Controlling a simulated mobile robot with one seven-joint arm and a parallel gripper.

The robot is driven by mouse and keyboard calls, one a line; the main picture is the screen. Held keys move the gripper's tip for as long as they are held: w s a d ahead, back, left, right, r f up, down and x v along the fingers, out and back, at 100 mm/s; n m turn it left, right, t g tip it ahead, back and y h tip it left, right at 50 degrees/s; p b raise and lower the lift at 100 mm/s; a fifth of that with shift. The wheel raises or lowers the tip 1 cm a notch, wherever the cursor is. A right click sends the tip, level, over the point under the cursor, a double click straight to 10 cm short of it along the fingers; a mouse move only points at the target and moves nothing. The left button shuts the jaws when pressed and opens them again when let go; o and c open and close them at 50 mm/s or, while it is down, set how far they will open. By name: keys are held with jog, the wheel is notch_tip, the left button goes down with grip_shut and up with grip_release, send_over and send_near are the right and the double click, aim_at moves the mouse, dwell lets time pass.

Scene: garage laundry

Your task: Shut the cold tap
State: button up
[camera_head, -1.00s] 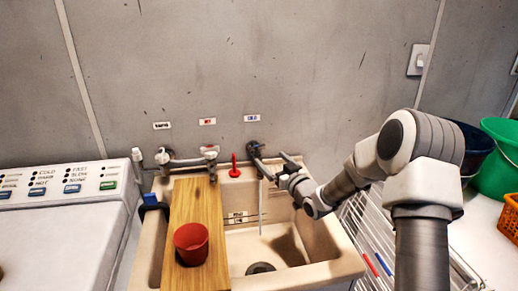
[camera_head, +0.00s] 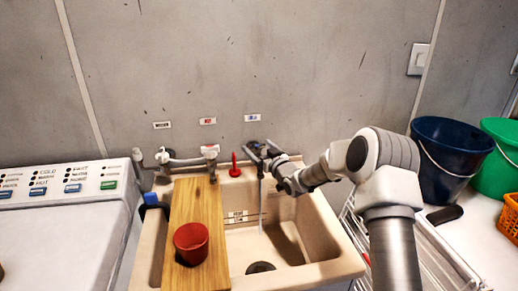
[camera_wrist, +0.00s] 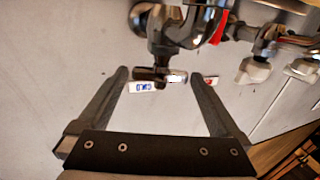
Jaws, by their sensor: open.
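The cold tap (camera_head: 254,147) sticks out of the wall above the sink, under the label with blue lettering (camera_head: 252,118). A thin stream of water (camera_head: 261,208) falls from it into the sink (camera_head: 335,262). My gripper (camera_head: 268,150) is at the tap from the right, fingers open. In the wrist view my gripper (camera_wrist: 158,74) has its fingertips on either side of the tap's dark handle (camera_wrist: 150,75), with gaps visible. The tap's metal body (camera_wrist: 172,30) is above it in that picture. In the head view my fingers partly hide the tap.
A wooden board (camera_head: 201,205) with a red cup (camera_head: 191,243) lies across the sink's left side. A second tap (camera_head: 210,153) and a small red object (camera_head: 234,168) stand left of the cold tap. Blue (camera_head: 447,155) and green (camera_head: 503,160) buckets are at right.

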jog(key=c, duration=1.2)
jog(key=shift+o, duration=0.2)
jog(key=shift+f+b, duration=0.1)
jog(key=shift+b, duration=0.2)
jog(key=shift+a+h+b, duration=0.1)
jog(key=shift+h+b, duration=0.2)
jog(key=shift+b, duration=0.15)
jog(key=m+t+h+b, duration=0.1)
jog(key=b, duration=0.2)
jog(key=shift+f+m+h, duration=0.1)
jog(key=shift+m+h, duration=0.2)
jog(key=shift+h, duration=0.1)
jog(key=shift+a+m+t+h+b, duration=0.15)
jog(key=shift+m+t+h+b, duration=0.15)
jog(key=shift+m+h+b, duration=0.6)
jog(key=shift+r+h+b, duration=0.2)
jog(key=shift+h+b, duration=0.4)
jog(key=shift+b, duration=0.15)
jog(key=o, duration=1.2)
jog(key=shift+c, duration=0.2)
